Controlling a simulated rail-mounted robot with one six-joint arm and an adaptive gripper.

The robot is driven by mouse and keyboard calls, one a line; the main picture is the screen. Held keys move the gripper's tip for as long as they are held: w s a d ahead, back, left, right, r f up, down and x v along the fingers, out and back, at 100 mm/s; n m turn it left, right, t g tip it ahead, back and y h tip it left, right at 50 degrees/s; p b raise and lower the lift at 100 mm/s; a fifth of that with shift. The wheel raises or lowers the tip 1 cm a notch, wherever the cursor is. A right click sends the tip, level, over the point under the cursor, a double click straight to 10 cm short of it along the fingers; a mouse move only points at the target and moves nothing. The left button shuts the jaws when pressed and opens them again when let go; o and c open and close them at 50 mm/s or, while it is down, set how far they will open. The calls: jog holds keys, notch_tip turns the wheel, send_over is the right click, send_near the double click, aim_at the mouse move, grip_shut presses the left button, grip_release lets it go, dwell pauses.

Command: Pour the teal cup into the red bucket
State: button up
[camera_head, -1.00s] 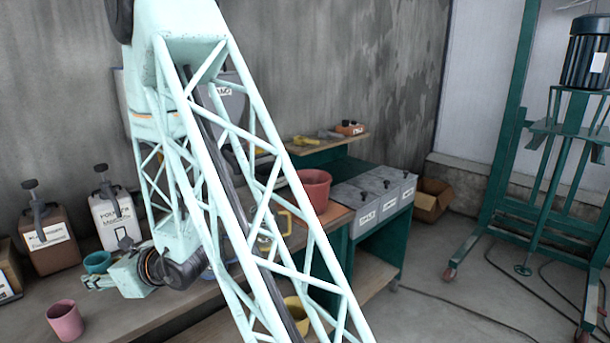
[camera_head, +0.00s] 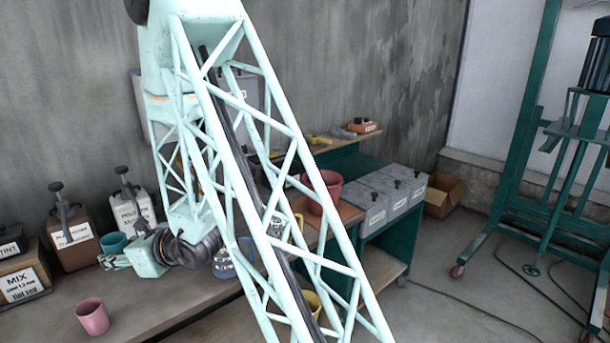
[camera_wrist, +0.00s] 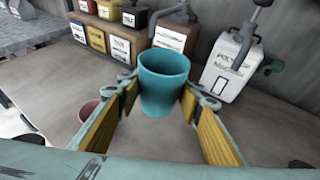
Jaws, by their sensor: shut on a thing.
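The teal cup (camera_wrist: 165,88) is upright between the two fingers of my gripper (camera_wrist: 160,100) in the wrist view. My gripper is shut on it. In the head view the teal cup (camera_head: 113,243) shows at the left above the bench, at the end of my gripper (camera_head: 112,259). The inside of the cup is too dark to tell its contents. The red bucket (camera_head: 322,188) stands on the far right part of the bench, partly hidden behind my arm's lattice. My gripper is well to the left of the bucket.
A pink cup (camera_head: 92,316) stands on the bench (camera_head: 150,310) at the front left. Pump containers, one brown (camera_head: 72,238) and one white (camera_head: 133,215), stand by the wall. A yellow cup (camera_head: 309,303) is lower down behind my arm. Grey lidded boxes (camera_head: 375,212) sit right of the bucket.

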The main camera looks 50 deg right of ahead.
notch_tip(320, 180, up, 8)
jog(key=p, duration=0.8)
jog(key=shift+r, duration=0.2)
jog(key=shift+d, duration=0.15)
dwell(0.5)
